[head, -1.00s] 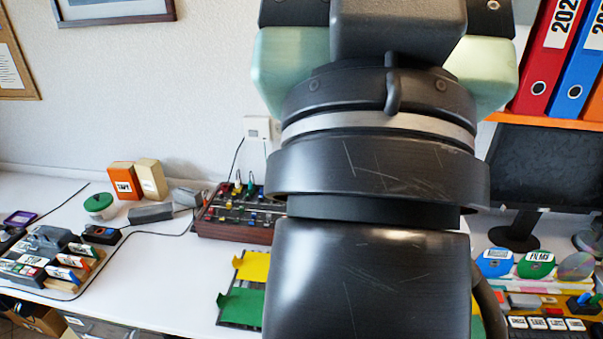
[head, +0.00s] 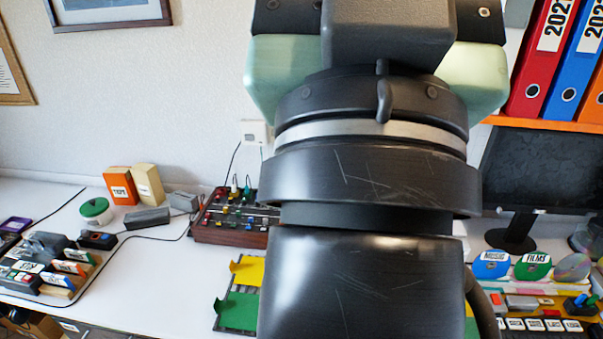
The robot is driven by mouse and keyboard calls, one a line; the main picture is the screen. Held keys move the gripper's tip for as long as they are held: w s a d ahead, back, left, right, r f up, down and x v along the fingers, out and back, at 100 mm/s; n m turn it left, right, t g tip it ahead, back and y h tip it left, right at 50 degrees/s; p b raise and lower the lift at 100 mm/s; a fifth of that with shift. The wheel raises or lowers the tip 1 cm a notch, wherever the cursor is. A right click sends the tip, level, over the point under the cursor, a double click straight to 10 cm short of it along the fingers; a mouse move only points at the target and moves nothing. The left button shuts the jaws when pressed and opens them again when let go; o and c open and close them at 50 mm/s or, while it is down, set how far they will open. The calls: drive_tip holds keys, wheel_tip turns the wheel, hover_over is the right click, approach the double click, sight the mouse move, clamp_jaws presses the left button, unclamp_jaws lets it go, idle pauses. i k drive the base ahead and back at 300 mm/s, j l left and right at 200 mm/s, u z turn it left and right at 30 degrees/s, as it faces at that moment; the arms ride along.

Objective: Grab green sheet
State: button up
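A green sheet (head: 237,311) lies on a dark flat holder on the white desk, low in the head view and left of my arm. Its left edge curls up. A yellow sheet (head: 248,270) lies just behind it. My arm hides the right part of both sheets. A bit of green also shows low on the right side of my arm. My arm fills the middle of the view, raised above the desk. The fingertips of my gripper are out of the picture, so its opening does not show.
A mixer box with knobs (head: 228,218) stands behind the sheets. Orange (head: 120,185) and cream boxes, a green-lidded tub (head: 95,210) and a cartridge rack stand left. Discs (head: 532,265), a monitor (head: 541,170) and binders stand right. The desk left of the sheets is clear.

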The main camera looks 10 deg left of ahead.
sight(240, 311)
drive_tip(key=i+j+z, duration=0.1)
drive_tip(key=j+z, duration=0.25)
drive_tip(key=i+j+z, duration=0.1)
drive_tip(key=j+z, duration=0.75)
drive_tip(key=j, duration=2.05)
